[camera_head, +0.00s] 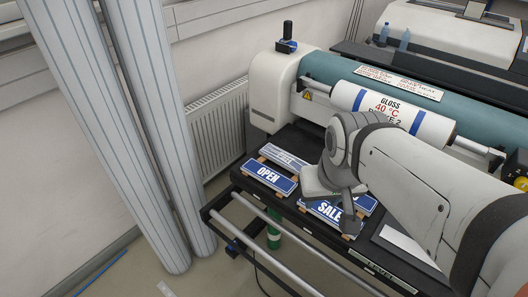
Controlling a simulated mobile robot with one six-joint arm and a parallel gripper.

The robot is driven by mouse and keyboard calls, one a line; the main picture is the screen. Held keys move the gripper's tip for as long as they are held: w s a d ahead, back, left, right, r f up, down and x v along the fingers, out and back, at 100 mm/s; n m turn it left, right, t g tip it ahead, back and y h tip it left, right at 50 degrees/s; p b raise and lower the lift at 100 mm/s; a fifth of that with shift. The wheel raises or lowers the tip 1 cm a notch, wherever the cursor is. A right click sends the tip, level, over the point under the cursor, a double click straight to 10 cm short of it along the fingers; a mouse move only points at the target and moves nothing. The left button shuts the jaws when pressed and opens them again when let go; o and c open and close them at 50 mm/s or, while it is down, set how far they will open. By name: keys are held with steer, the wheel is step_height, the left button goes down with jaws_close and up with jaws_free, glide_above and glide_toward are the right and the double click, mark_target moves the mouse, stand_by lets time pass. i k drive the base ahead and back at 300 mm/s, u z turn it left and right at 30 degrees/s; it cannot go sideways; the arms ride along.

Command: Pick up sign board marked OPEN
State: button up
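The sign board marked OPEN (268,177) is blue with white lettering. It lies face up at the left front of the dark machine bed, on small wooden supports. My gripper (338,203) hangs to its right, over the sign marked SALE (329,212), and looks apart from the OPEN board. The gripper's fingers are small and partly hidden by my wrist, so I cannot tell whether they are open or shut. Nothing shows clearly in its grip.
Another sign (283,157) lies just behind the OPEN board; a further blue sign (364,204) is partly hidden by my gripper. A roller (390,112) marked GLOSS stands behind. A metal rail (275,245) runs along the front. A radiator (218,130) is at the left.

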mark_target(282, 184)
steer(key=u, duration=0.4)
steer(key=k, duration=0.15)
steer(key=z, duration=3.3)
steer(key=k, duration=1.75)
steer(key=u, duration=1.4)
steer(key=i, duration=1)
steer(key=u, duration=0.05)
